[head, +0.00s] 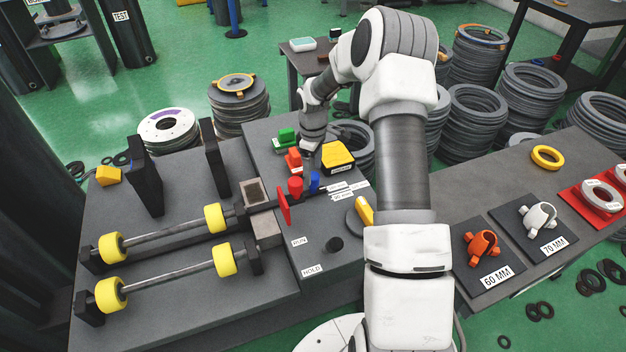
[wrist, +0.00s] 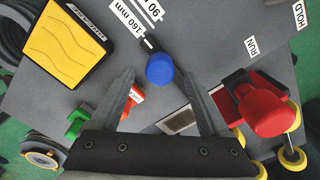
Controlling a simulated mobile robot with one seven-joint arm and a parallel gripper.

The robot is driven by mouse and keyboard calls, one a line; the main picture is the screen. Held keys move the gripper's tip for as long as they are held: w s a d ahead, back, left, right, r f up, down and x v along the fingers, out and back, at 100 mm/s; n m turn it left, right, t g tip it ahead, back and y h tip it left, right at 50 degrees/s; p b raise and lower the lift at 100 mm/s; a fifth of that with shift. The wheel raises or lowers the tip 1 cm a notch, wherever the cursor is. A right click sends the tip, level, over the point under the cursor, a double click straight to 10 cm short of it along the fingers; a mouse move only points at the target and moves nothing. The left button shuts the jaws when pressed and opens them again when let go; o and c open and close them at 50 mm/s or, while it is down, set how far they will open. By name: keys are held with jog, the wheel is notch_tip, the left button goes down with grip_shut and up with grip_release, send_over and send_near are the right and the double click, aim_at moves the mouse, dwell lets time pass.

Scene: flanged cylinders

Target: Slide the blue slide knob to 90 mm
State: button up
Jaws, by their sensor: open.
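The blue slide knob (wrist: 160,69) stands on a dark slot in the grey bench top, and it also shows in the head view (head: 314,181) below my wrist. In the wrist view its round top lies between and slightly beyond my fingertips. My gripper (wrist: 159,77) is open, with a finger to each side of the knob and a visible gap on both sides. The 160 mm label (wrist: 127,19) and the partly cut-off 90 label (wrist: 150,10) lie beside the slot above the knob in the wrist view. I cannot tell the knob's exact reading.
A red knob (wrist: 262,108) stands close to the right of my gripper in the wrist view. A yellow-topped block (wrist: 66,47) is on the left, and green (head: 287,138) and red (head: 293,160) parts stand near my wrist. RUN (head: 299,241) and HOLD (head: 312,271) labels lie in front.

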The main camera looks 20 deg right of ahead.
aim_at(313, 175)
jog(key=shift+f+b, duration=0.3)
jog(key=shift+f, duration=1.25)
grip_shut()
